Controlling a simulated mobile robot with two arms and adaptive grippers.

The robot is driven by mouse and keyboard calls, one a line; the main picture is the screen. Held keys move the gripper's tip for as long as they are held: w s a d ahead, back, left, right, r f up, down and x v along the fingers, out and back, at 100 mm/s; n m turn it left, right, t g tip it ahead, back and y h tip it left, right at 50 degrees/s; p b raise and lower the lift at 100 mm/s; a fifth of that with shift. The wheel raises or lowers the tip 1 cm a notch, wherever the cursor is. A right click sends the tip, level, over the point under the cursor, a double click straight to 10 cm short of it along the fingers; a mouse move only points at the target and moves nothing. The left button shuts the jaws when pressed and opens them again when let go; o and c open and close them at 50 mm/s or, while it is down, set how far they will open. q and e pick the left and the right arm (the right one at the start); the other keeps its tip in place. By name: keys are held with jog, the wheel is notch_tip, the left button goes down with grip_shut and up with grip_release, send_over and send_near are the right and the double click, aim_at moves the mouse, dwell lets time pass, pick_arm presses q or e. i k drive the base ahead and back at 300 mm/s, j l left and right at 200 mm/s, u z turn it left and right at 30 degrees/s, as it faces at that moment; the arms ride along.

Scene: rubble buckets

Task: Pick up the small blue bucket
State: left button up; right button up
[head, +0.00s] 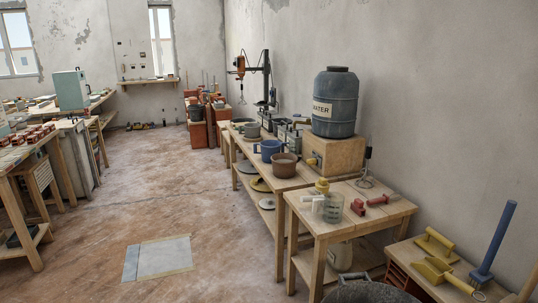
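The small blue bucket (267,151) stands upright on the long wooden bench along the right wall. A brown bucket (284,168) stands just in front of it on the same bench, close to it. A grey bucket-like container (251,130) is a little behind it. Neither of my grippers shows in the head view, so their state cannot be seen.
A nearer wooden table (345,215) holds a clear jug and red tools. A large water barrel (335,103) stands on a wooden box behind the bench. A dark tub (370,292) is at the bottom edge. The middle floor is open, with a flat grey panel (160,258).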

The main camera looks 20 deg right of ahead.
aim_at(267, 151)
jog(key=i+j, duration=0.2)
jog(key=i, duration=0.25)
jog(key=i+j, duration=0.2)
jog(key=i, duration=0.3)
jog(key=i+j, duration=0.25)
jog(key=i, duration=0.2)
